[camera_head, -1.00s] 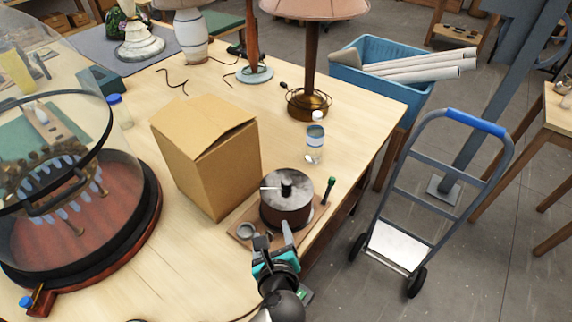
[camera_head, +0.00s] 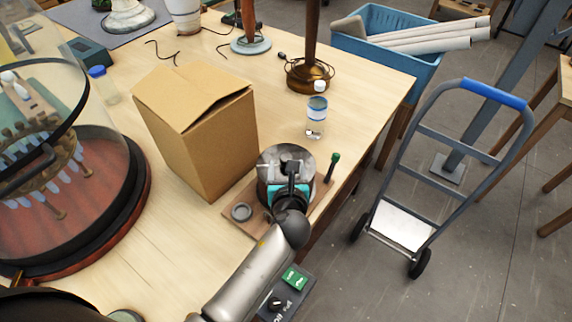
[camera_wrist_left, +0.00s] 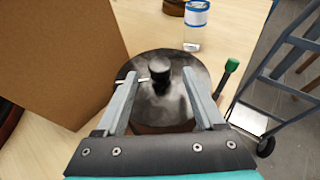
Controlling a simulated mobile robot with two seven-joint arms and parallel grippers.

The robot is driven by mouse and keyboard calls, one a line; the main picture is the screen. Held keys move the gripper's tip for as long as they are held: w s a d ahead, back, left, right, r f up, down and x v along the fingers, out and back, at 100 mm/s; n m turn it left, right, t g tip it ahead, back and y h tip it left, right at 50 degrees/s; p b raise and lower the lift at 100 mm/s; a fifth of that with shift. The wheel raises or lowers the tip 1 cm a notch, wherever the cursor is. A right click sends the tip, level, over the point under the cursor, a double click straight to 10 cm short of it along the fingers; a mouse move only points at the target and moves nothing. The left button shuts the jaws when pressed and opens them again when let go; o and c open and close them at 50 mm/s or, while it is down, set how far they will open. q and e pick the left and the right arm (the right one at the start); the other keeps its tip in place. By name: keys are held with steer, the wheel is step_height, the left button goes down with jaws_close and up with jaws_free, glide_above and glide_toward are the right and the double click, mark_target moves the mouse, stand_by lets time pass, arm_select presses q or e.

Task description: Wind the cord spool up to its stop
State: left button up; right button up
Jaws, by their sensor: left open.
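The cord spool (camera_head: 268,155) is a dark drum with a mottled grey top on a wooden base board (camera_head: 228,203). In the left wrist view the spool (camera_wrist_left: 178,98) shows a black central knob (camera_wrist_left: 158,72) and a thin white pointer (camera_wrist_left: 146,80) beside it. A green-topped lever (camera_head: 334,160) stands at the board's right edge. My left gripper (camera_head: 287,167) is above the spool. In the wrist view its open fingers (camera_wrist_left: 160,80) lie either side of the knob, with gaps showing. Contact between fingers and spool cannot be told. My right gripper is not in view.
A cardboard box (camera_head: 200,130) stands close to the spool's left. A bottle with a blue label (camera_head: 316,115) stands behind it. A glass dome on a red base (camera_head: 80,210) is at the left. The table's right edge is close, with a hand truck (camera_head: 430,190) beyond.

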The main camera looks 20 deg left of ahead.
mark_target(286, 157)
arm_select(q)
steer(key=b+x, duration=0.2)
steer(key=x, duration=0.1)
steer(key=shift+w+f, duration=0.15)
steer(key=shift+f, duration=0.1)
steer(key=shift+w+a+f+b, duration=0.1)
steer(key=shift+w+a+b, duration=0.1)
steer(key=shift+w+b, duration=0.35)
steer(key=shift+w, duration=0.1)
steer(key=shift+c, duration=0.2)
jaws_close()
stand_by(0.7)
